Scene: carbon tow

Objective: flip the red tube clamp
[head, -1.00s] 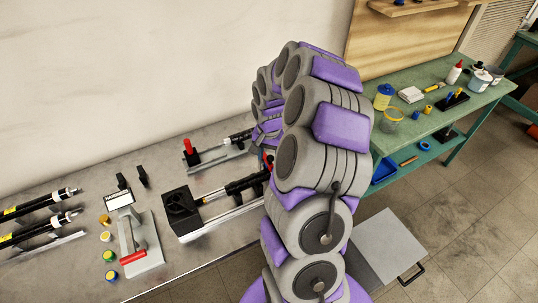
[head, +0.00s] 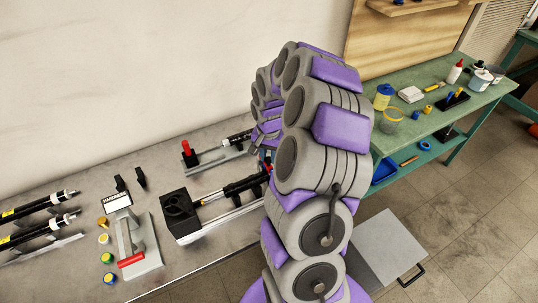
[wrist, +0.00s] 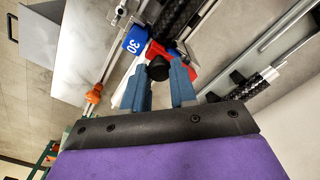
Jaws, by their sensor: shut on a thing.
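In the wrist view, the red tube clamp (wrist: 176,58) sits at a black tube on a rail fixture, beside a blue block marked 30 (wrist: 134,42). My gripper (wrist: 161,71) has its two blue-grey fingers shut on the clamp, with a dark round knob (wrist: 157,68) between them. The exact contact is partly hidden by the fingers. In the head view, my arm hides the gripper and nearly all of the clamp; only a little red (head: 269,166) shows at the arm's edge.
A black tube (head: 245,187) runs from a black box (head: 180,214) on the grey bench. Behind it, another fixture carries a red upright part (head: 188,152). A red-handled press (head: 133,243) and small colored pots stand left. A green table (head: 445,105) stands right.

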